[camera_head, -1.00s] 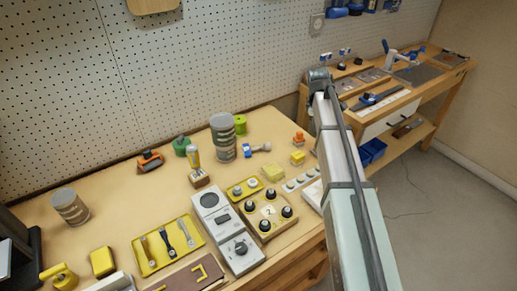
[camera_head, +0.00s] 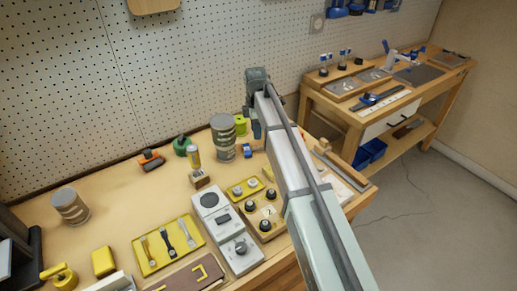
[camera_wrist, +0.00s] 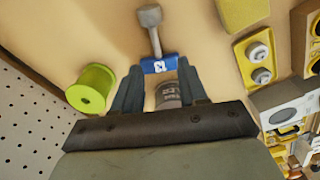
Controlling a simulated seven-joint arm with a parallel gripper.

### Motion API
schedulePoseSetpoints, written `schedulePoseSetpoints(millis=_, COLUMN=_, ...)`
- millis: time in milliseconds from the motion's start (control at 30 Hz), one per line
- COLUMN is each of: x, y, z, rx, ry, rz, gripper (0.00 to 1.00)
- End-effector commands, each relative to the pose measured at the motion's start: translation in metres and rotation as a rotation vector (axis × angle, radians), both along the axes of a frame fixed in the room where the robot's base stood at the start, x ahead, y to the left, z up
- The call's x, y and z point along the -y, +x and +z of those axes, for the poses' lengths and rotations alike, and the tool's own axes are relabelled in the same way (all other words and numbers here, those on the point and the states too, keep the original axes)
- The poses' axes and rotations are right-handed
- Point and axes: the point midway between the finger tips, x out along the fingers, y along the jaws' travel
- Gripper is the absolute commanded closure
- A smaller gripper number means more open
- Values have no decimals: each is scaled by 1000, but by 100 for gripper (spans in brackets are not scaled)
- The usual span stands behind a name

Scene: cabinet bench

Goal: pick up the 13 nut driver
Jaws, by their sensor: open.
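The 13 nut driver has a blue handle with a white number label (camera_wrist: 160,64) and a grey shaft ending in a wider grey head. It lies on the wooden bench. In the head view only its blue handle (camera_head: 247,151) shows, and my arm hides the rest. My gripper (camera_wrist: 159,74) is open and empty, with its fingertips close to either side of the blue handle in the wrist view. I cannot tell the height gap. In the head view my gripper (camera_head: 256,130) is above the bench's back part, right of the grey banded can.
The grey banded can (camera_head: 223,140) stands just left of the nut driver. A green spool (camera_wrist: 91,89) is close by, near the pegboard (camera_head: 100,80). A yellow tray with knobs (camera_head: 243,188) lies in front. A second bench (camera_head: 345,115) stands to the right.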

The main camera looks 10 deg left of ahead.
Motion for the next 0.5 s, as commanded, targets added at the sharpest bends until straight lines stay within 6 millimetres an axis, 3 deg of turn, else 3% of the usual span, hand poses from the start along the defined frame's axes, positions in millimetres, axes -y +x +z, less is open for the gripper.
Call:
schedulePoseSetpoints(millis=200, x=1, y=0, z=-27, rx=0, ry=0, rz=-1, gripper=58)
schedulePoseSetpoints(millis=500, x=2, y=2, z=-39, rx=0, ry=0, rz=-2, gripper=58)
